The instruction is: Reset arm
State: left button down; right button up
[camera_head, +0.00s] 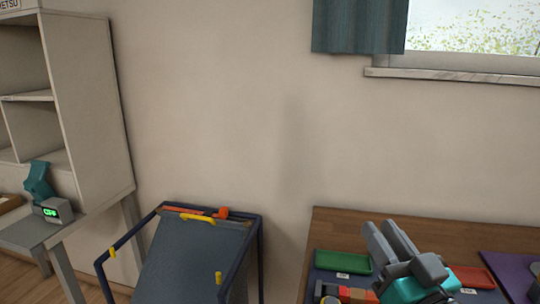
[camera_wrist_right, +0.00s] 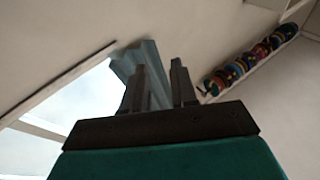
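My right gripper (camera_head: 378,232) is at the lower right of the head view, raised in front of the wooden table (camera_head: 420,228), its grey fingers pointing up. In the right wrist view its two dark fingers (camera_wrist_right: 160,75) stand apart with a gap between them. Nothing is held between them. My left gripper is not in either view. No cord can be made out being held.
A green tray (camera_head: 340,262) and a red tray (camera_head: 474,277) lie on the table. A dark-framed panel (camera_head: 196,258) stands left of it. A shelf unit (camera_head: 88,100) and a small display device (camera_head: 53,210) are at the left. The wall between is bare.

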jog(key=s+d+f+g+h, duration=0.1)
jog(key=s+f+g+h, duration=0.1)
jog(key=f, duration=0.3)
jog(key=s+d+f+m+g+h, duration=0.1)
jog(key=s+d+f+g+h, duration=0.1)
jog(key=f, duration=0.4)
jog(key=s+d+f+m+g+h, duration=0.1)
jog(key=s+d+f+g+h, duration=0.1)
jog(key=f, duration=0.4)
jog(key=shift+s+d+f+g, duration=0.15)
jog(key=shift+s+g, duration=0.2)
jog(key=shift+g, duration=0.35)
jog(key=shift+s+d+f+g, duration=0.1)
jog(key=shift+s+g, duration=0.2)
jog(key=shift+g, duration=0.4)
jog(key=s+a+f+n+g+y, duration=0.1)
jog(key=s+f+g, duration=0.3)
jog(key=s, duration=0.3)
jog(key=s+a+f+n+g, duration=0.1)
jog(key=s+f+g, duration=0.35)
jog(key=s, duration=0.25)
jog(key=w+a+f+n+t+y+p, duration=0.1)
jog(key=w+a+f+t+y, duration=0.1)
jog(key=w+f+t, duration=0.5)
jog(key=shift+w+a+f+t, duration=0.2)
jog(key=shift+a+f+t, duration=0.15)
jog(key=shift+a+f, duration=0.25)
